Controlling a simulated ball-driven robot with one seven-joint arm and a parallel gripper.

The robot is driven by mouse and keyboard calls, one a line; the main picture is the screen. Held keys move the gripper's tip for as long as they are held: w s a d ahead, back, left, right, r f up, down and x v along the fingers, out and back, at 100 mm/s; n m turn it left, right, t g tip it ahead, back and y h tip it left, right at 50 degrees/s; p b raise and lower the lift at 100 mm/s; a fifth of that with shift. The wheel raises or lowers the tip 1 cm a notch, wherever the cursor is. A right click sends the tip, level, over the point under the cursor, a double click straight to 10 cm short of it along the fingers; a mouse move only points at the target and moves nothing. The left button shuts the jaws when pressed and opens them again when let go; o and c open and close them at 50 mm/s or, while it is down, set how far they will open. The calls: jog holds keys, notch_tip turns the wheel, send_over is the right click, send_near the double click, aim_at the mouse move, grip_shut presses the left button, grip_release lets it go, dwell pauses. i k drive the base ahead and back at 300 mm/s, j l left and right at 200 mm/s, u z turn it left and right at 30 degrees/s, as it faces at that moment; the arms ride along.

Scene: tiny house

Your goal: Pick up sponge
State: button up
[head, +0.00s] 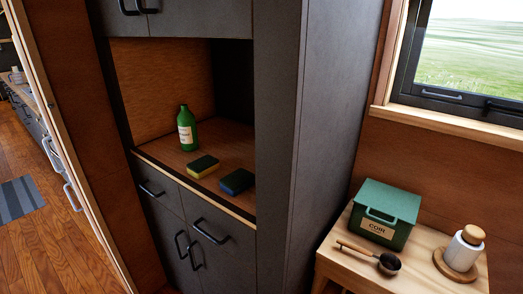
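Two sponges lie on the wooden shelf (165,152) of a dark cabinet niche in the head view. One is a yellow sponge (203,167) with a dark top, near the front edge of the shelf. The other is a blue sponge (237,181) with a dark top, to its right and closer to the right wall of the niche. The two lie close together with a small gap between them. My gripper is not in view.
A green bottle (187,130) stands behind the yellow sponge. Cabinet doors (180,13) are above the niche, and a tall dark panel (325,120) closes its right side. A wooden table (410,280) at right holds a green box (384,213), a scoop (388,264) and a white jar (464,250).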

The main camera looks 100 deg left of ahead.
aim_at(199, 168)
jog(key=u, duration=2.3)
jog(key=l+u, duration=0.2)
jog(key=u, duration=0.25)
